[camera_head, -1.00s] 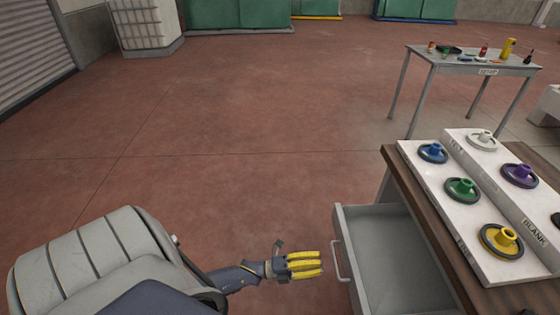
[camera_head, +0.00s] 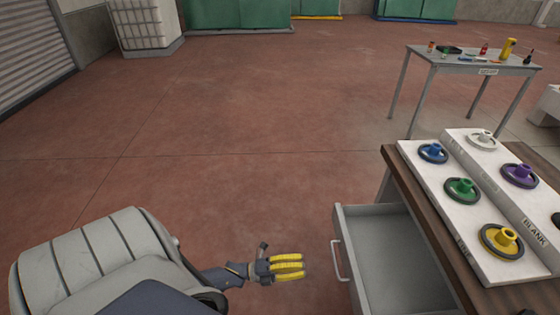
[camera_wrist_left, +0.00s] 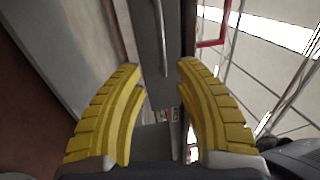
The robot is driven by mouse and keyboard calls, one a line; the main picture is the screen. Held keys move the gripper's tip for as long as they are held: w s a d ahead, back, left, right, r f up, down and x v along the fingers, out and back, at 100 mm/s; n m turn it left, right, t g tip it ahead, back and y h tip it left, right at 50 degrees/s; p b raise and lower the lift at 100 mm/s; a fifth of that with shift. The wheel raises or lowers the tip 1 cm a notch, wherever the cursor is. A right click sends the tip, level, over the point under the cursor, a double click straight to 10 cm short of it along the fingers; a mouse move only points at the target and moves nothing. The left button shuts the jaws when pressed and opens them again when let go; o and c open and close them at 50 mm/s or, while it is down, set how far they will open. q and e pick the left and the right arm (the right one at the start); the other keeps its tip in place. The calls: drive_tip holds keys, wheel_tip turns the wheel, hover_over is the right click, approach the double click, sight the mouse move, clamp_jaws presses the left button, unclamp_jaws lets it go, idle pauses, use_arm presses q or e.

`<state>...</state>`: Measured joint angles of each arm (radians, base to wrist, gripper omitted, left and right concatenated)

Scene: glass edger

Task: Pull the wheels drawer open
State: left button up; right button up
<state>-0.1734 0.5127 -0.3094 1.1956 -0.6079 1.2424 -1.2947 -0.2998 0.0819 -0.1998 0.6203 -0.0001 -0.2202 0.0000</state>
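The grey drawer (camera_head: 388,222) stands pulled out of the bench (camera_head: 408,183) at the lower right, and its inside shows empty where visible. Its bar handle (camera_head: 337,260) is on the front, facing left. My left gripper (camera_head: 303,268) has yellow fingers and is just left of the handle, with a gap of floor between. In the left wrist view the two fingers (camera_wrist_left: 160,90) are apart with nothing between them. The handle (camera_wrist_left: 160,35) shows beyond the fingertips on the drawer front. My right gripper is not in view.
Two white boards (camera_head: 452,212) on the bench carry several coloured wheels, including a yellow one (camera_head: 503,240). A grey table (camera_head: 450,64) with small items stands behind. The red floor left of the drawer is clear.

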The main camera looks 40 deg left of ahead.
use_arm(q)
drive_tip(key=v, duration=0.6)
drive_tip(key=shift+s+a, duration=0.3)
idle(0.4)
idle(0.4)
drive_tip(key=v, duration=1.2)
drive_tip(key=shift+a, duration=0.1)
idle(0.3)
